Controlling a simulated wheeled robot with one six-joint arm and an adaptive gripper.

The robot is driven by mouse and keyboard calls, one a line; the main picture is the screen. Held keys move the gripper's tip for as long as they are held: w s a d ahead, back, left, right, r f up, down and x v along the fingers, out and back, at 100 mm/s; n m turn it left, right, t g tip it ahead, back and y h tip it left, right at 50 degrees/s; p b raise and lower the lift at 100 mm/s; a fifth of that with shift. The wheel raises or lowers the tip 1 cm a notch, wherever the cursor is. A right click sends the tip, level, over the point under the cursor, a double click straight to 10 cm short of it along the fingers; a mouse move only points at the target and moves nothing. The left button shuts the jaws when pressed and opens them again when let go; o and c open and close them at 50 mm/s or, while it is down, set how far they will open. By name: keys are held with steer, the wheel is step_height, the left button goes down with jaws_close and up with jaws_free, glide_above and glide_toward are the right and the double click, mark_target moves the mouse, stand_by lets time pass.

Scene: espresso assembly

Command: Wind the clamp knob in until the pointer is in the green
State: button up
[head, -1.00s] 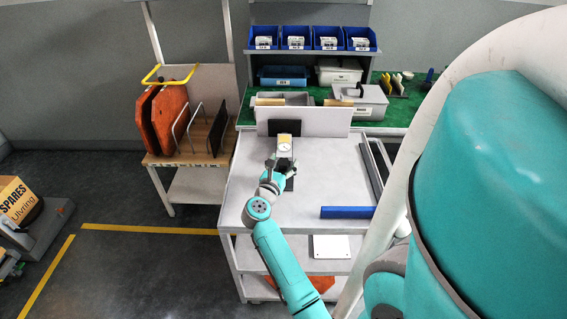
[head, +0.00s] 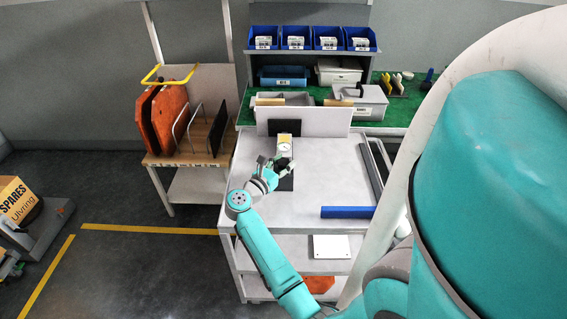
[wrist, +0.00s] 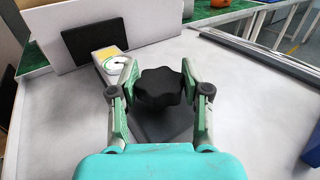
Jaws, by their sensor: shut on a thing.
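The black lobed clamp knob (wrist: 159,87) sits between the fingers of my gripper (wrist: 160,92) in the wrist view, and the gripper is shut on it. The clamp's gauge (wrist: 117,65) shows just behind and to the left, with a white dial, a bit of green and a yellow top. In the head view the gauge (head: 284,146) stands on the grey table, and my gripper (head: 280,164) is at its near side. The dial is too small to read the pointer against the green.
A white upright panel with a black plate (head: 285,128) stands behind the gauge. A blue bar (head: 347,212) lies at the table's front right. A dark rail (head: 371,168) runs along the right side. The table left of my arm is clear.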

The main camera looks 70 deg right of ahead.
steer(key=o, duration=1.2)
steer(key=shift+c, duration=0.2)
steer(key=v, duration=1.2)
